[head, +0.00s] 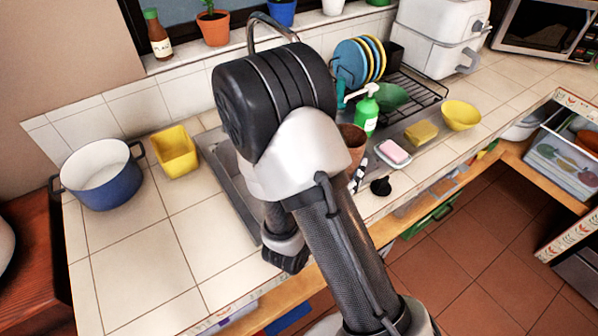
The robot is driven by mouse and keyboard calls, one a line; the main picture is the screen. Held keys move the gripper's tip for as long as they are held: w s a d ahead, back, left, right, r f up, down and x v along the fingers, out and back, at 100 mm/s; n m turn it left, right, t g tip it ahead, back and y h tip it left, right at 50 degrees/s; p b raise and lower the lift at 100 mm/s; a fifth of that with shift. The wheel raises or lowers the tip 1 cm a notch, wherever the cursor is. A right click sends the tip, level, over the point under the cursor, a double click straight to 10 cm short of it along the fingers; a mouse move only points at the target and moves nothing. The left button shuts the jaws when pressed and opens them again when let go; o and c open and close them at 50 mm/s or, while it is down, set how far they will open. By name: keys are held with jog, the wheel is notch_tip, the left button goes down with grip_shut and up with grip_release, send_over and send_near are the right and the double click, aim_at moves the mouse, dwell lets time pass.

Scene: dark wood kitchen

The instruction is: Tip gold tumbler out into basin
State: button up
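The basin (229,184) is a grey metal sink set in the tiled counter. My arm covers most of it, and only its left rim and part of its inside show. A brown-orange cup (353,136) stands at the right of the sink, partly behind my arm. My arm reaches up and folds back down over the sink. A dark part of it shows low at the counter's front edge. I make out no gripper fingers; they are hidden behind my arm or out of sight.
Left of the sink stand a blue pot (103,180) and a yellow container (174,151). The front-left counter is clear.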

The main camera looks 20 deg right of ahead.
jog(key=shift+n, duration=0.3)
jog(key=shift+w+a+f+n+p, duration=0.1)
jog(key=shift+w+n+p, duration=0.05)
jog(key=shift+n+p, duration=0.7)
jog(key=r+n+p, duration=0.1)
jog(key=p, duration=0.2)
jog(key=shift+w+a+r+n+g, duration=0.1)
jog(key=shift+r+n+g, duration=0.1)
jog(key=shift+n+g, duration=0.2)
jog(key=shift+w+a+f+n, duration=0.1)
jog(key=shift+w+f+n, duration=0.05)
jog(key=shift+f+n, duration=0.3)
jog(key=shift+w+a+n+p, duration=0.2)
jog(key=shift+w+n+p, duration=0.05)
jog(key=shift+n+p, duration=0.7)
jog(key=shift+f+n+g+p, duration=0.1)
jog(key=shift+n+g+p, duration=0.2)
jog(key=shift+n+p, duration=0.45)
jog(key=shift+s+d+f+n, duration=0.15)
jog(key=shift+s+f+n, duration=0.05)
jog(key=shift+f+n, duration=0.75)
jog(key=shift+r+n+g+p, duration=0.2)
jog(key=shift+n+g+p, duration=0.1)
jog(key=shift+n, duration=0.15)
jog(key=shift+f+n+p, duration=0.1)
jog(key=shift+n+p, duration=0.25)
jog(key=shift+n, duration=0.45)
